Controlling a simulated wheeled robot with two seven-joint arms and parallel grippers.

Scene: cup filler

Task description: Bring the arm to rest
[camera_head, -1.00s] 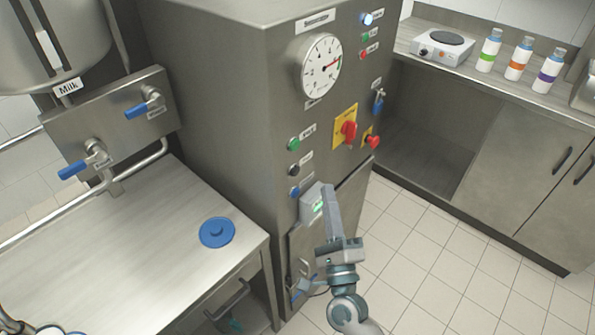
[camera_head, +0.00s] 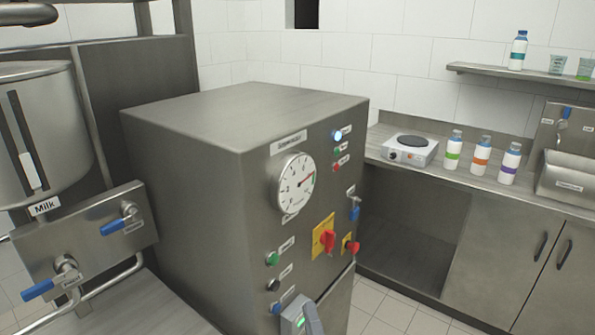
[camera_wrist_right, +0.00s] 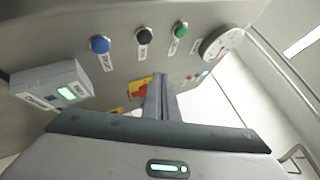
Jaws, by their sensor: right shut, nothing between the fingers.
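My right gripper (camera_head: 314,320) shows only as a fingertip at the bottom edge of the head view, in front of the steel machine (camera_head: 205,165). In the right wrist view its fingers (camera_wrist_right: 160,98) are together with nothing between them, apart from the panel's buttons. The rest of my right arm is below the head view. My left gripper is out of view.
A small grey box with a green display (camera_wrist_right: 62,88) juts from the machine's front, near my right fingers. A red rotary switch (camera_head: 327,240) and several buttons are on the panel. A counter (camera_head: 395,160) with a hotplate (camera_head: 409,148) and bottles stands at right.

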